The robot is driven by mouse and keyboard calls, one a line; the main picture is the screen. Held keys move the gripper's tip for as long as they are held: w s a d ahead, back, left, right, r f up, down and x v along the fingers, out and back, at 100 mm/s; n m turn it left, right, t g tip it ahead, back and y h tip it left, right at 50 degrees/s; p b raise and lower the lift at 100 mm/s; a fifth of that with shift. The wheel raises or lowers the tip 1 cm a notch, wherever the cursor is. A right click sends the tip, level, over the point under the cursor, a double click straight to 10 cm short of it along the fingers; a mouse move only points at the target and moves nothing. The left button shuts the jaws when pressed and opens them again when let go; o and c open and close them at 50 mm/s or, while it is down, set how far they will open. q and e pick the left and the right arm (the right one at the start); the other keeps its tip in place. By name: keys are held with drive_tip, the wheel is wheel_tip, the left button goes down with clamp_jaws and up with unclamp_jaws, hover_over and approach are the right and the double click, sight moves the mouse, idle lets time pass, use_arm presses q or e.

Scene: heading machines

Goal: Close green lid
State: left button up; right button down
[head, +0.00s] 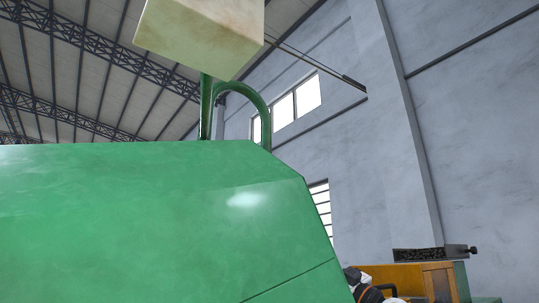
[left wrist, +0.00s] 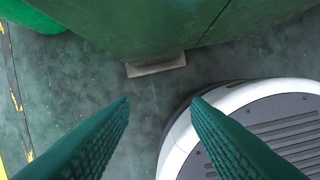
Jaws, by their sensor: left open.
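A large glossy green panel (head: 150,215) fills the lower left of the head view, close in front of me. It has a sloping right edge and a thin seam low on the right. I cannot tell whether it is the green lid or the machine's body. In the left wrist view, my left gripper (left wrist: 160,102) is open and empty, its two green ribbed fingers apart above the floor. The lower part of a green machine (left wrist: 140,25) stands beyond the fingertips, apart from them. My right gripper is not in view.
A pale box (head: 200,35) and a bent green pipe (head: 250,92) rise above the panel. An orange machine (head: 415,280) stands at the lower right. A beige foot (left wrist: 156,66) sits under the green machine. Dark green floor (left wrist: 60,85) is clear at left.

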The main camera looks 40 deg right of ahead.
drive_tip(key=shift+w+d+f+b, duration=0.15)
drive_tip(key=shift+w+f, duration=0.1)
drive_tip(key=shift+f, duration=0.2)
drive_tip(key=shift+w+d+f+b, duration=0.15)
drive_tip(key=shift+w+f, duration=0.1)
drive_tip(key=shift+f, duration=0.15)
use_arm(q)
drive_tip(key=r, duration=0.1)
drive_tip(key=w+r, duration=0.1)
drive_tip(key=r, duration=0.1)
drive_tip(key=shift+w, duration=0.1)
drive_tip(key=shift+d+r, duration=0.1)
drive_tip(key=shift+r, duration=0.05)
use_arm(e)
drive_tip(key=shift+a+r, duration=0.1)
